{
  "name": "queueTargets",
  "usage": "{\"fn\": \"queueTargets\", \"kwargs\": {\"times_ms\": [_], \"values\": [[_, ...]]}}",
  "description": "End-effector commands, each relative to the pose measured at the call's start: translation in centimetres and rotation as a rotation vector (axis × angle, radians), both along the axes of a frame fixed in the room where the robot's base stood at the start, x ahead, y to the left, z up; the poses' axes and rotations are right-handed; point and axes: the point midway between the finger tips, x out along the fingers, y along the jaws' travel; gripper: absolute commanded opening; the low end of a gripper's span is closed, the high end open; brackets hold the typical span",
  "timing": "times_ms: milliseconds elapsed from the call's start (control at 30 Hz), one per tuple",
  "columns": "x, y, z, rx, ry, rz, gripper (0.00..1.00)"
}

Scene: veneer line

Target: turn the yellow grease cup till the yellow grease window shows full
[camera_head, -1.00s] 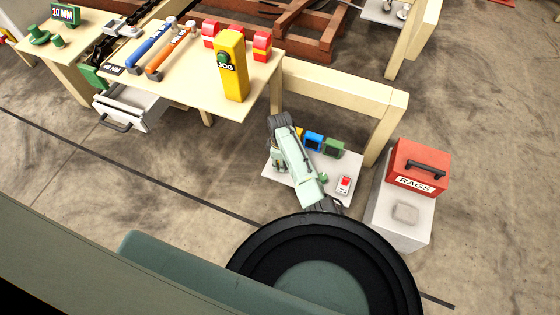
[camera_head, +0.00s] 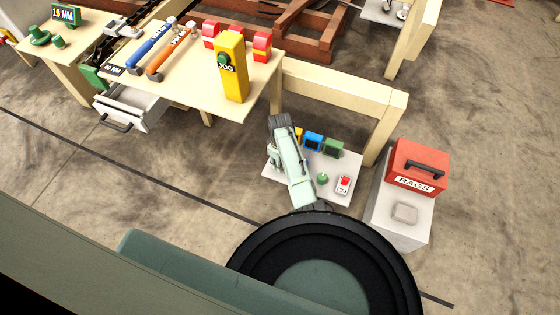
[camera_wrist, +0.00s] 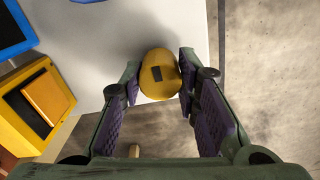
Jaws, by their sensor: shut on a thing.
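The yellow grease cup (camera_wrist: 160,78) is a rounded knob with a dark square mark on top, in the upper middle of the wrist view. My gripper (camera_wrist: 160,84) is shut on it, one finger on each side. The yellow grease window (camera_wrist: 20,128) is a yellow frame at the left of the wrist view. An orange-yellow panel fills much of its opening, with a dark strip beside it. In the head view a bit of the yellow window (camera_head: 298,131) shows, and my arm hides the yellow cup.
A blue window (camera_head: 313,141) and a green window (camera_head: 333,148) stand beside the yellow one on the pale plate (camera_head: 325,195). A green cup (camera_head: 322,178) and a red-and-white device (camera_head: 343,184) are at right. A red rags box (camera_head: 418,165) stands farther right.

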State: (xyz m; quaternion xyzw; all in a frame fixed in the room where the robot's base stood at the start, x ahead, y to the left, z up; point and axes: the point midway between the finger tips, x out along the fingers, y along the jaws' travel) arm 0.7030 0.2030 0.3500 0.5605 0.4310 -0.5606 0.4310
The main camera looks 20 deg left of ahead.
Motion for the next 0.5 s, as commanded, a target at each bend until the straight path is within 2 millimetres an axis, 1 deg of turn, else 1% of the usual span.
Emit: {"fn": "queueTargets", "kwargs": {"times_ms": [200, 233, 500], "values": [[-0.04, 0.01, -0.01, 0.0, 0.001, 0.001, 0.01], [-0.04, 0.01, -0.01, 0.0, 0.001, 0.001, 0.3], [-0.02, 0.01, -0.01, 0.0, 0.0, 0.001, 0.48]]}}
